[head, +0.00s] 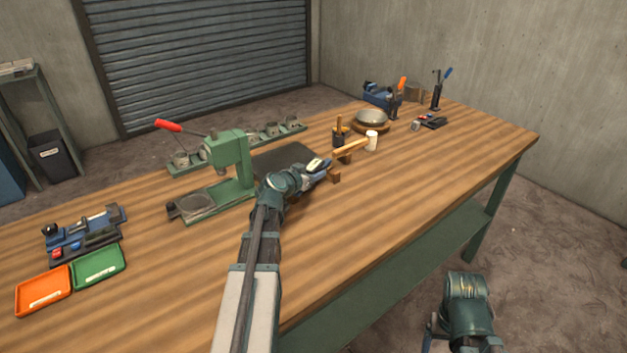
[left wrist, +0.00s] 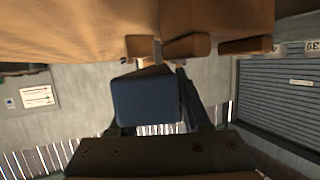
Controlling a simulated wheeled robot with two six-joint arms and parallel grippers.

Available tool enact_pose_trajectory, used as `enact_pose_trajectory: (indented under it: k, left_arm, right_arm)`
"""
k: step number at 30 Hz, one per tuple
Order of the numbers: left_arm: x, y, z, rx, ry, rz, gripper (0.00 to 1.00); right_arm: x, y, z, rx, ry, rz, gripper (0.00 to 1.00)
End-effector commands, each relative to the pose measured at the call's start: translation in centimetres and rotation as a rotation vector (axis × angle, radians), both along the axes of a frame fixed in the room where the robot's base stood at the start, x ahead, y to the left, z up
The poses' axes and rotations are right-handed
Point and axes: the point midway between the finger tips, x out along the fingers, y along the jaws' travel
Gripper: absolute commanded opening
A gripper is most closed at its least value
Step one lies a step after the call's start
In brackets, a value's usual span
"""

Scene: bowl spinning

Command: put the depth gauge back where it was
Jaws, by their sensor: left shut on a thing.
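My left gripper (head: 321,166) is low over the middle of the workbench, beside small brown wooden blocks (head: 336,177). In the left wrist view, a dark blue body (left wrist: 147,100), which looks like the depth gauge, sits between its fingers. A thin grey part of it points toward the gap between two wooden blocks (left wrist: 186,46). I cannot tell whether it touches them or rests in the gap. My right arm shows at the bottom right of the head view; its fingers cannot be made out.
A green press (head: 232,165) with a red-tipped lever stands left of my left gripper. Orange (head: 43,290) and green (head: 98,267) trays lie at left. The front right of the bench is clear.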

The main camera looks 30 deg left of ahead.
Motion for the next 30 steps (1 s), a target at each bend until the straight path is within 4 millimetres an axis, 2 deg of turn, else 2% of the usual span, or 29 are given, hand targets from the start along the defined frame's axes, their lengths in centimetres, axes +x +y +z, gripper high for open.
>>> enact_pose_trajectory:
  k: [12,13,17,18,28,30]
  left_arm:
    - [-0.01,0.01,-0.60,0.000,-0.001,0.000,0.00]
    - [-0.01,0.01,-0.51,0.000,0.000,0.000,0.51]
    - [-0.01,0.01,-0.44,0.000,0.000,0.000,0.74]
    - [-0.01,0.01,-0.44,0.000,0.000,0.000,0.77]
    - [0.00,0.01,-0.03,0.000,0.000,0.000,0.77]
    - [-0.76,-0.04,0.28,-0.001,0.000,0.001,0.77]
  right_arm:
    - [-0.01,0.00,-0.61,0.000,0.000,0.000,0.82]
    - [-0.01,0.00,-0.50,0.000,0.000,0.000,0.82]
    - [-0.01,0.00,-0.44,0.000,0.000,0.000,0.82]
    - [-0.01,0.00,-0.44,0.000,0.000,0.000,0.82]
    - [0.00,0.00,-0.03,0.000,0.000,0.000,0.82]
    - [0.00,0.00,0.28,0.000,0.000,0.000,0.82]
